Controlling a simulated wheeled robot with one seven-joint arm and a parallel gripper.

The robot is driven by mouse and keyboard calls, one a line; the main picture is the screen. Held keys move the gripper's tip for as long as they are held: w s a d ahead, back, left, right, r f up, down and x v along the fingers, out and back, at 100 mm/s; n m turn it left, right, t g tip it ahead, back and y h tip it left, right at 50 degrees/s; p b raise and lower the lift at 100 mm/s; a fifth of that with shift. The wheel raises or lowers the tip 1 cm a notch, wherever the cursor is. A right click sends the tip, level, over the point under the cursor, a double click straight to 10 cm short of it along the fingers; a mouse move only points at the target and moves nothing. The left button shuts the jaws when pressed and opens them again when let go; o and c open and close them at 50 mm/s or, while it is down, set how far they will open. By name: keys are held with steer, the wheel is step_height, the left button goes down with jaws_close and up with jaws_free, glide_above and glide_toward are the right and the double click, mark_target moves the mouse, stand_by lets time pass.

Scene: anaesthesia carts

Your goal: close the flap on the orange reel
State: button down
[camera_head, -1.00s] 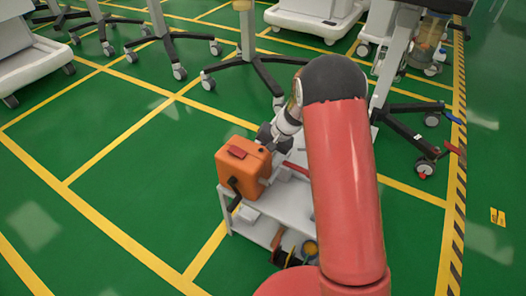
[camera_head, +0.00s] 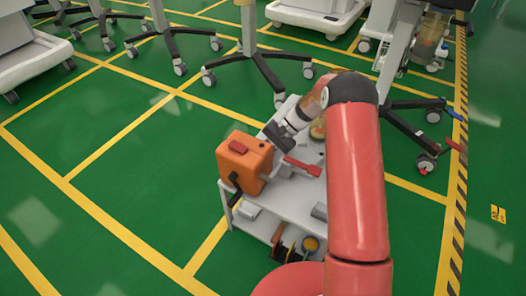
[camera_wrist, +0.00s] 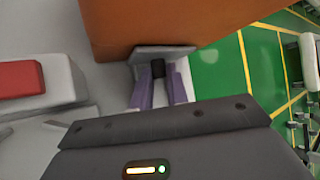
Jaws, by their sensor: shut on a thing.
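The orange reel (camera_head: 240,165) is a boxy orange case with a red piece on top and a dark handle on its near side. It stands at the left end of a small cart. In the wrist view its orange side (camera_wrist: 180,22) fills the top. A grey plate (camera_wrist: 185,54), seemingly the flap, stands out from the lower edge of that side. My gripper (camera_wrist: 158,74) is shut on a small black piece at the flap, between two purple fingers. In the head view my gripper (camera_head: 276,141) is at the reel's right side; its fingertips are hard to make out.
The white cart (camera_head: 285,205) also carries a red-handled object (camera_head: 302,166) right of the reel, and a grey item. Coloured spools (camera_head: 285,245) sit on its lower shelf. Wheeled stands (camera_head: 258,70) are behind. Green floor is free at left.

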stand_by(0.4)
steer(key=c, duration=1.4)
jaws_free()
steer(key=shift+o, duration=0.2)
steer(key=r+t+h, duration=0.1)
steer(key=t, duration=0.1)
steer(key=r+n+t+h, duration=0.1)
steer(key=t+h, duration=0.1)
steer(key=shift+w+d, duration=0.2)
steer(key=shift+d+r+n+t+h, duration=0.2)
steer(key=shift+r+n+t+h, duration=0.1)
steer(key=shift+t, duration=0.1)
steer(key=s+d+r+n+h, duration=0.1)
steer(key=s+r+n, duration=0.3)
steer(key=r, duration=0.4)
steer(key=s+d+r+n+h+b, duration=0.1)
steer(key=s+d+r+n+h, duration=0.1)
steer(key=s+r+n, duration=0.2)
steer(key=s+d+r+n+t+h+b, duration=0.1)
steer(key=s+r+n, duration=0.4)
steer(key=r, duration=0.8)
steer(key=d+n+h, duration=0.1)
steer(key=n, duration=0.1)
steer(key=shift+n, duration=0.4)
steer(key=shift+d, duration=0.1)
